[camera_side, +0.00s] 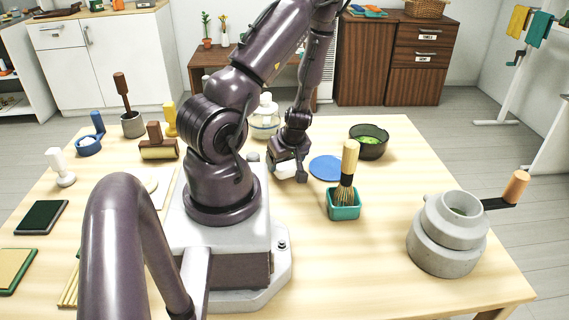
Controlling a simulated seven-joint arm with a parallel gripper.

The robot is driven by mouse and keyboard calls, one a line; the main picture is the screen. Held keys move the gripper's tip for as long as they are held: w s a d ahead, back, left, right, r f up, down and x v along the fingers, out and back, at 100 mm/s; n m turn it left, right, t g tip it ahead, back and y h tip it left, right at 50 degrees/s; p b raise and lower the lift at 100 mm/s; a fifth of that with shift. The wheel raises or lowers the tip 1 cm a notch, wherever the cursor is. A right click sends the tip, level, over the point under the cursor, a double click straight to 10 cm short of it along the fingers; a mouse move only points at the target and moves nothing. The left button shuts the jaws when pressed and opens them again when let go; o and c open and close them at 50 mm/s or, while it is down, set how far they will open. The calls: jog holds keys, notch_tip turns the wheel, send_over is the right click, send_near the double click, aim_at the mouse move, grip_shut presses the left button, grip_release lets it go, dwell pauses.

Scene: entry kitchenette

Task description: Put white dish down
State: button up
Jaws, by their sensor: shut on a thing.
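My gripper (287,172) is low over the table, just right of my arm's base. It is shut on a white thing, which I take to be the white dish (285,168). Only a small part of the dish shows between the fingers; the rest is hidden by the gripper. I cannot tell whether the dish touches the table. A flat round blue mat (326,168) lies on the table just right of the gripper.
A teal pot with a brush (344,205) stands right of the gripper, and a dark bowl with green contents (369,143) behind it. A grey stone mill (447,235) stands at the right. A white lidded jar (264,122) is behind the gripper.

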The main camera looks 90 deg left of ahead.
jog(key=shift+f, duration=0.55)
jog(key=o, duration=1.1)
jog(key=shift+f, duration=0.1)
jog(key=v, duration=1.2)
